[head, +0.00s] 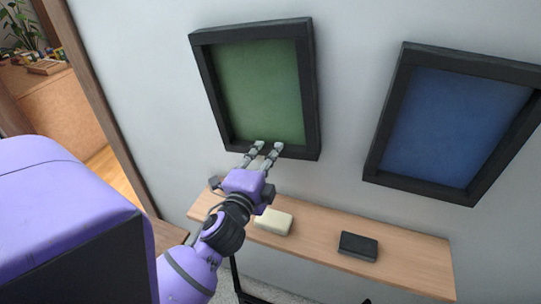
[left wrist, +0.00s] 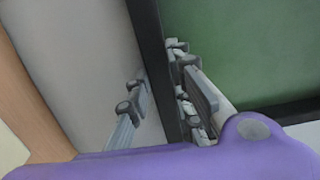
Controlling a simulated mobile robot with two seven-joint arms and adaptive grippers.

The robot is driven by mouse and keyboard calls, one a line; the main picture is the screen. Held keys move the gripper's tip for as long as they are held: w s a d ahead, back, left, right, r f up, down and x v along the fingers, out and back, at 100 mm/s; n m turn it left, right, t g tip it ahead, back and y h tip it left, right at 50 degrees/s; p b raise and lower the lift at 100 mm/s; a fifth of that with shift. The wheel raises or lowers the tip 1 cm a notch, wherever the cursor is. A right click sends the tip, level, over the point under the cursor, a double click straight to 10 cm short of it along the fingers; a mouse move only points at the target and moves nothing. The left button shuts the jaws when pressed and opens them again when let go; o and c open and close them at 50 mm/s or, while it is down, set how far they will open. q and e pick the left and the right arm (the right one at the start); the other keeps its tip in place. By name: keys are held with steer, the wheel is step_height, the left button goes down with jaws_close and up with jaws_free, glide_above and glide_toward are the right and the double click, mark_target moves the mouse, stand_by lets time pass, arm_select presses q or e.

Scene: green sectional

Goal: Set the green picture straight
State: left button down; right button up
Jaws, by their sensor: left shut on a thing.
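The green picture (head: 262,85) hangs on the wall in a thick black frame. Its top edge rises to the right, while the blue picture's edges slope down to the right, so it looks tilted against its neighbour. My left gripper (head: 268,148) is at the frame's bottom bar and is shut on it. In the left wrist view, the dark frame bar (left wrist: 150,50) runs between the fingers, with the green panel (left wrist: 245,50) on the right. Part of the bottom bar is hidden by the fingers. My right gripper is not in view.
A blue picture (head: 452,125) hangs to the right. A wooden shelf (head: 320,235) below holds a cream block (head: 273,222) and a dark box (head: 358,246). A wooden door frame (head: 95,95) stands at the left. The wall between the pictures is clear.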

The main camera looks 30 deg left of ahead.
arm_select(q)
steer(key=a, duration=0.1)
steer(key=a+m, duration=0.1)
steer(key=a, duration=0.1)
steer(key=s+a+m, duration=0.1)
steer(key=shift+s+a+f+p, duration=0.1)
steer(key=shift+a+f+p, duration=0.15)
steer(key=shift+a+p, duration=0.1)
steer(key=c, duration=1.6)
jaws_free()
steer(key=shift+o, duration=0.2)
steer(key=v, duration=1.2)
